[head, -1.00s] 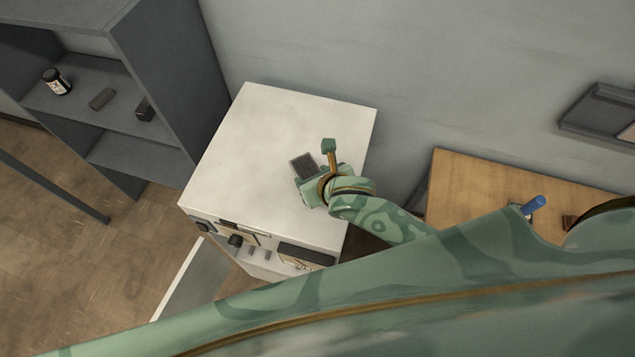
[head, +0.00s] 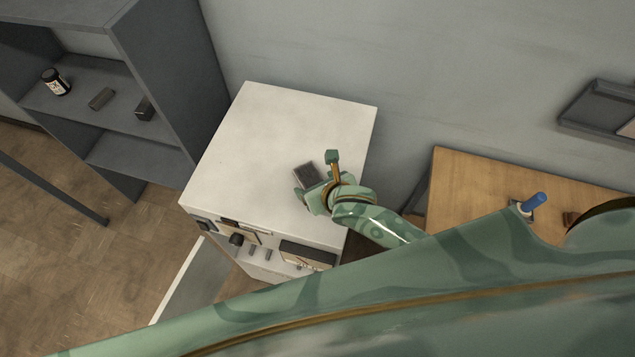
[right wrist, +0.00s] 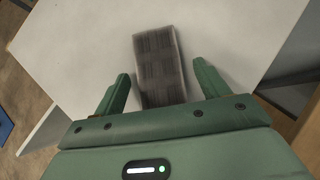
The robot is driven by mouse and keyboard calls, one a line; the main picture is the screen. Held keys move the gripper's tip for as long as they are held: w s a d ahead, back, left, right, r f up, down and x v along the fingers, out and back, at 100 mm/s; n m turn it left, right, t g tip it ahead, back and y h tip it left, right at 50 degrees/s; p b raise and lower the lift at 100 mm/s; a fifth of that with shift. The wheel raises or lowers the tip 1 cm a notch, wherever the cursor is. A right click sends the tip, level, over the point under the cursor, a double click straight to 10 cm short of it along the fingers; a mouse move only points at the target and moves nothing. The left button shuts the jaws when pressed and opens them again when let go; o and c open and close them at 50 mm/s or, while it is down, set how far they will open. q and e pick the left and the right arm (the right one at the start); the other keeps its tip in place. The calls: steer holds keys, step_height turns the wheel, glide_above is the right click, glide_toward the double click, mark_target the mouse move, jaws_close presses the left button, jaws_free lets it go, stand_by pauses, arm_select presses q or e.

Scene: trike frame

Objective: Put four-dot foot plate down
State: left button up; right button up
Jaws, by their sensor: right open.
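The foot plate is a dark grey rectangular plate (head: 307,173) with a faint grid pattern; no dots can be made out on it. It appears to lie on the white top of a cabinet (head: 262,130), near its right side. In the right wrist view the plate (right wrist: 160,58) is slightly blurred and lies between and beyond my right fingers, with a gap visible on each side. My right gripper (right wrist: 161,78) is open, and in the head view it is at the plate's near end (head: 312,190). My left gripper is not in view.
The cabinet top is clear to the left and behind the plate. A grey shelf (head: 170,85) with a dark jar (head: 56,82) and small blocks stands at left. A wooden table (head: 475,185) with a blue-handled tool (head: 533,203) is at right.

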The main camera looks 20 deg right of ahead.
steer(key=p+v, duration=0.2)
steer(key=v, duration=1)
